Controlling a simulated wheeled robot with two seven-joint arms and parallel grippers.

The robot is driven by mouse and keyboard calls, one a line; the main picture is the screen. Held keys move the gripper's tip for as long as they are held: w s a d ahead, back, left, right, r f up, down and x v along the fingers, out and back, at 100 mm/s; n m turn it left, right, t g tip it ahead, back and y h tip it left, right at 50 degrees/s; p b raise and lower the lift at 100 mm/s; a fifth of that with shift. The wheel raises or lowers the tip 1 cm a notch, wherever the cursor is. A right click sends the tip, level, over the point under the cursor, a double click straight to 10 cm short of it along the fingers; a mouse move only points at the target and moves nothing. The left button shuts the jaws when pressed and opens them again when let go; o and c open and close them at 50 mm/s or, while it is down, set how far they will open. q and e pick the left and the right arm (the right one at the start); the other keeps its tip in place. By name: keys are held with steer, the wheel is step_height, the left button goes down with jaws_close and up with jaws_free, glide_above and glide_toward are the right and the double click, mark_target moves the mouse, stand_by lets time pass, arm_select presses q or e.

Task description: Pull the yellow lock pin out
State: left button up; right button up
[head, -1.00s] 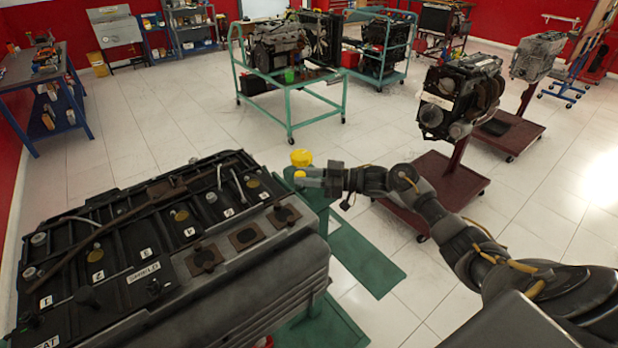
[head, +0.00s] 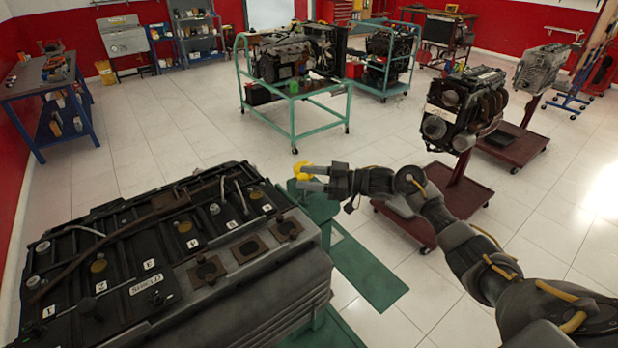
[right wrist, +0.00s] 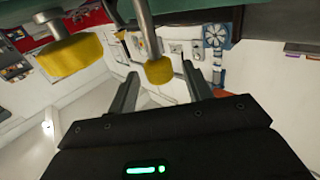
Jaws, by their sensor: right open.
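Two yellow-ended parts on grey metal stems show in the right wrist view. One is a small rounded yellow knob (right wrist: 158,71), which looks like the lock pin. The other is a wider yellow knob (right wrist: 70,54) to its left. My right gripper (right wrist: 160,80) is open, with the small knob between its two fingers in the picture. I see gaps on both sides, so the fingers do not appear to grip it. In the head view, yellow (head: 303,172) shows at the fingertips of my right gripper (head: 312,178), and the two knobs overlap there. My left gripper is out of view.
A large dark engine block (head: 290,290) stands at the lower left, close to the gripper. A green stand (head: 318,207) is beside and below it. A maroon engine stand (head: 440,205) is behind my right arm. Tiled floor (head: 190,130) lies open farther back.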

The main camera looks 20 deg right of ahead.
steer(key=shift+s+d+f, duration=0.1)
steer(key=shift+s+d, duration=0.05)
steer(key=shift+d, duration=0.2)
steer(key=b+v, duration=0.4)
steer(key=v, duration=0.6)
steer(key=shift+a, duration=0.1)
